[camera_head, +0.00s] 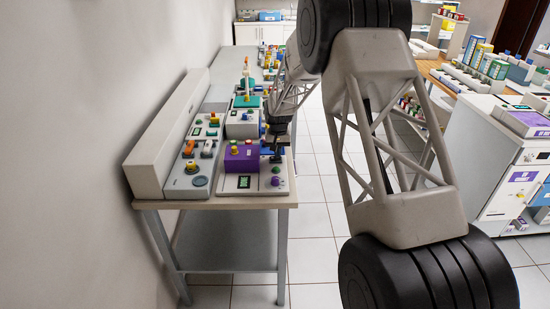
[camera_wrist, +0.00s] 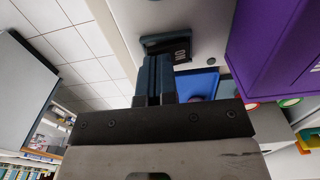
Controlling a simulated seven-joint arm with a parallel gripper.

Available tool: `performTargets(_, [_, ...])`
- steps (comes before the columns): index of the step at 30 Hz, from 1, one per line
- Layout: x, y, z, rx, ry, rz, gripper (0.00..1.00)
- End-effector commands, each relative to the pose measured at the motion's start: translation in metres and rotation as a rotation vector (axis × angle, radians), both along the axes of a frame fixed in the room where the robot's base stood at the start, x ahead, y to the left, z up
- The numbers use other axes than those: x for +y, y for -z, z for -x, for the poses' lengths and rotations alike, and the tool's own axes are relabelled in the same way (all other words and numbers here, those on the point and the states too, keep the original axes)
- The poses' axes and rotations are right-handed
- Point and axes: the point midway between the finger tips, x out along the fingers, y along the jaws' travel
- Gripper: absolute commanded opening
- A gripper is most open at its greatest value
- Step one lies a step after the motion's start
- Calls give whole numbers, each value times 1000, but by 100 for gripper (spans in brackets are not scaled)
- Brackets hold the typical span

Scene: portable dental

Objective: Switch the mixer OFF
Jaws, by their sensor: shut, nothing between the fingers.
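A light grey device with a purple block (camera_head: 241,158) on top stands at the table's near end. No readable label tells me that it is the mixer. In the wrist view the purple block (camera_wrist: 268,50) is at right. A black switch (camera_wrist: 180,43) with pale marks sits on the light panel, just beyond my fingertips. My gripper (camera_wrist: 155,62) is shut and empty, its dark blue fingers pointing at the switch and overlapping its lower edge in the picture. I cannot tell whether they touch. In the head view my gripper (camera_head: 276,154) is small and dark beside the purple block.
A blue part (camera_wrist: 197,84) lies close to the right of my fingers. The device also has a small display (camera_head: 244,182) and a purple knob (camera_head: 275,182). Other devices with coloured buttons crowd the table behind and to the left. Open tiled floor (camera_head: 315,215) lies right of the table.

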Motion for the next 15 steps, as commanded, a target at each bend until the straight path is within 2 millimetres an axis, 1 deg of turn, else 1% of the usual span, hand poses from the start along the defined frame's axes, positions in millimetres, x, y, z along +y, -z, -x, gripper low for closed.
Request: performTargets(15, [0, 6, 0, 0, 0, 0, 0])
